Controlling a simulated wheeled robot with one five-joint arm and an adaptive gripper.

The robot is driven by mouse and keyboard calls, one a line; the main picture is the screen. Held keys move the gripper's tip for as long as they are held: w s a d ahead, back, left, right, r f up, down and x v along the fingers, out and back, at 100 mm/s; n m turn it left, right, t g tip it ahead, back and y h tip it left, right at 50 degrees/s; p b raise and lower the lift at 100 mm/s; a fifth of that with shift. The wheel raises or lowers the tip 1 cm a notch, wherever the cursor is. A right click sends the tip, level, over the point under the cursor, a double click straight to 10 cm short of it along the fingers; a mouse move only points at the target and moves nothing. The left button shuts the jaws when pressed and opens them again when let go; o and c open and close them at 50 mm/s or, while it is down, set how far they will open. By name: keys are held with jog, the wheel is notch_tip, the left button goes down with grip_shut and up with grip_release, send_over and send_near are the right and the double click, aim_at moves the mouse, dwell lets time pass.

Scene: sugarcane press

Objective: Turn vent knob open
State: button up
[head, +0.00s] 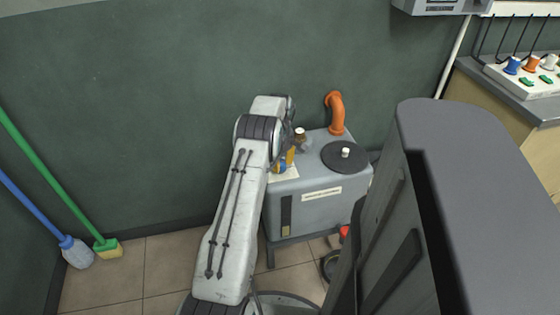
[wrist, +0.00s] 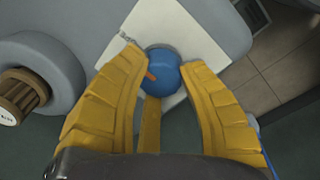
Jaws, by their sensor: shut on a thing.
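The vent knob (wrist: 162,74) is a blue round knob with an orange mark, on a pale square plate (wrist: 152,22) in the wrist view. My gripper (wrist: 160,62) has yellow ribbed fingers, one on each side of the knob, closed on it. My arm partly hides that corner of the tank (head: 322,205).
On the tank stand an orange bent pipe (head: 336,113), a black round lid (head: 346,157) with a white knob, and a brown-capped neck (head: 300,134). The cap also shows in the wrist view (wrist: 22,95). A green-handled broom (head: 55,180) and a blue-handled one lean at left.

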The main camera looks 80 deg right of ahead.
jog(key=shift+w+a+f, duration=0.1)
jog(key=shift+w+f, duration=0.1)
jog(key=shift+w, duration=0.05)
jog(key=o, duration=1.2)
jog(key=shift+r, duration=0.1)
jog(key=shift+s+r, duration=0.1)
jog(key=shift+r, duration=0.5)
notch_tip(320, 180, up, 11)
jog(key=shift+a, duration=0.15)
jog(key=shift+f, duration=0.1)
